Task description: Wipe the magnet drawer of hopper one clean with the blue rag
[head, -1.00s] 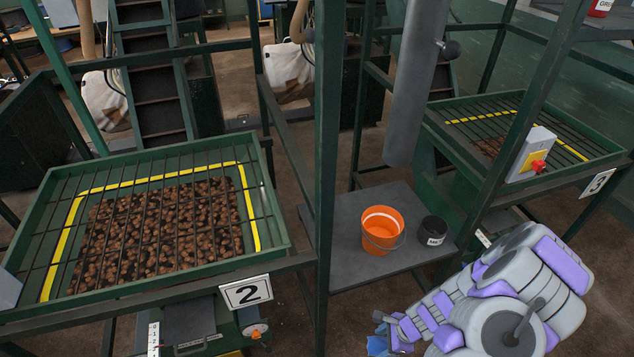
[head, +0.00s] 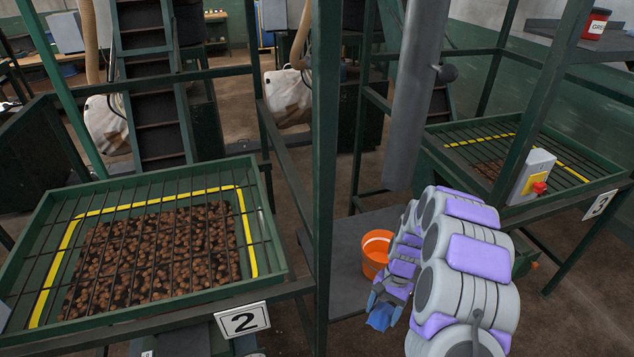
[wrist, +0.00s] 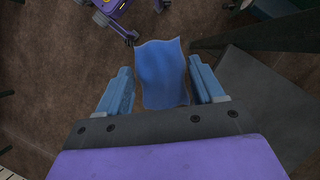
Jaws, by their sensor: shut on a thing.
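My gripper (head: 386,296) is shut on the blue rag (head: 381,317), low in the middle right of the head view. In the wrist view the rag (wrist: 162,75) hangs between the two blue fingers of my gripper (wrist: 162,82), above brown floor. No hopper marked one and no magnet drawer of it can be made out. The hopper at left (head: 272,274) bears a 2 sign (head: 242,319) and holds brown lumps under a grate. The hopper at right (head: 440,131) bears a 3 sign (head: 599,205).
An orange bucket (head: 374,262) stands on a grey platform (head: 343,283), partly behind my arm. A green post (head: 326,160) rises between the hoppers, with a hanging grey pipe (head: 415,110) to its right. A control box with a red button (head: 540,187) is at hopper 3.

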